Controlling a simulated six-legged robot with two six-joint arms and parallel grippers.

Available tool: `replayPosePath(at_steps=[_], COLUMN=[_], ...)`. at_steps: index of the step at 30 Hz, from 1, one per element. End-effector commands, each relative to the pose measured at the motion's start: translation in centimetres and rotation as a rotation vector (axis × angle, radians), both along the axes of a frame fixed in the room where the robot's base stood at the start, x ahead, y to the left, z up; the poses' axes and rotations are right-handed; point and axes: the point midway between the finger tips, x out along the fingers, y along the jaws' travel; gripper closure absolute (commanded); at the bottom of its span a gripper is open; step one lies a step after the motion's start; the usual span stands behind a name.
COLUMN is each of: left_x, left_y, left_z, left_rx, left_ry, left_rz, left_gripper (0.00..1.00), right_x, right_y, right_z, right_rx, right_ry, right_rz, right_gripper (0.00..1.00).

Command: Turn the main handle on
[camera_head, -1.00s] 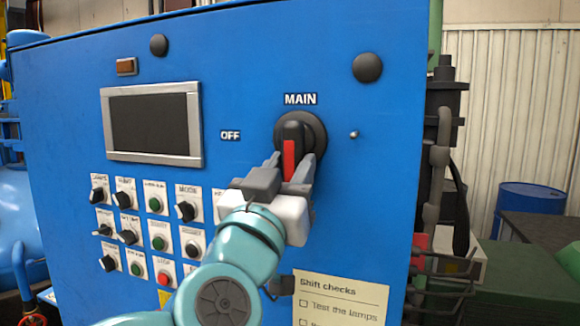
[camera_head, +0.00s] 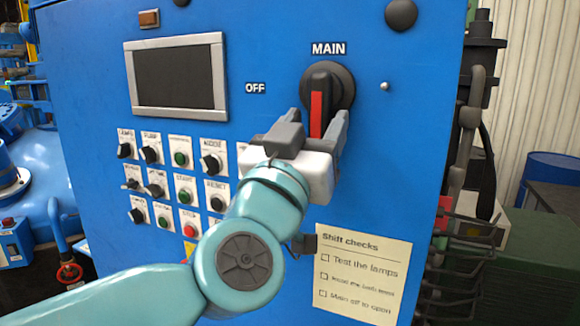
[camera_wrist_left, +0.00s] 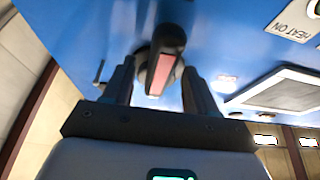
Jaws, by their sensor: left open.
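The main handle (camera_head: 318,100) is a black rotary switch with a red stripe on a round black base, on the blue panel under the word MAIN. Its grip stands nearly upright, with the red stripe toward the bottom. An OFF label (camera_head: 256,88) is to its left. My left gripper (camera_head: 318,116) is open, with one finger on each side of the handle's lower end. The wrist view also shows the handle (camera_wrist_left: 165,62) between the two open fingers (camera_wrist_left: 157,78). I cannot tell whether either finger touches it. My right gripper is not in view.
A dark screen (camera_head: 175,77) and rows of small knobs and buttons (camera_head: 180,158) are left of the gripper. A paper note (camera_head: 362,272) is on the panel below. A small peg (camera_head: 385,86) is right of the handle. Dark pipework (camera_head: 470,130) stands beyond the panel's right edge.

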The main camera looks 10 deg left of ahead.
Motion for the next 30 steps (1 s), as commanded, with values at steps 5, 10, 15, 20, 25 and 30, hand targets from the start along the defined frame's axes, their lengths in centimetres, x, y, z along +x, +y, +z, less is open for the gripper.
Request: replayPosePath(at_steps=[5, 10, 15, 20, 25, 30], left_x=[-3.9, -8.0, -11.2, -12.9, -13.4, -13.3], left_y=[1.2, 2.5, 3.5, 4.0, 4.2, 4.2], left_z=[-2.0, -3.6, -4.9, -5.5, -5.7, -5.7], left_rx=[-0.002, -0.003, -0.003, -0.003, 0.0, 0.0], left_ry=[-0.005, -0.004, -0.004, -0.003, -0.002, -0.002], left_rz=[-0.003, -0.005, -0.004, -0.002, -0.001, -0.001], left_gripper=[0.43, 0.43, 0.43, 0.43, 0.43, 0.43], right_x=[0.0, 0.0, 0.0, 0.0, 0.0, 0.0], right_y=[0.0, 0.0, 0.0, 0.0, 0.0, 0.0], right_z=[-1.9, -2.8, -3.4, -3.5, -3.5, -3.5], right_rx=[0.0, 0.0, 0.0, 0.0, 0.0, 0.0], right_ry=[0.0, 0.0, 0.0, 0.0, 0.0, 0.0], right_rz=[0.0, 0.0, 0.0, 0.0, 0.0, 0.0], right_gripper=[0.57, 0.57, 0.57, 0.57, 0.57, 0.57])
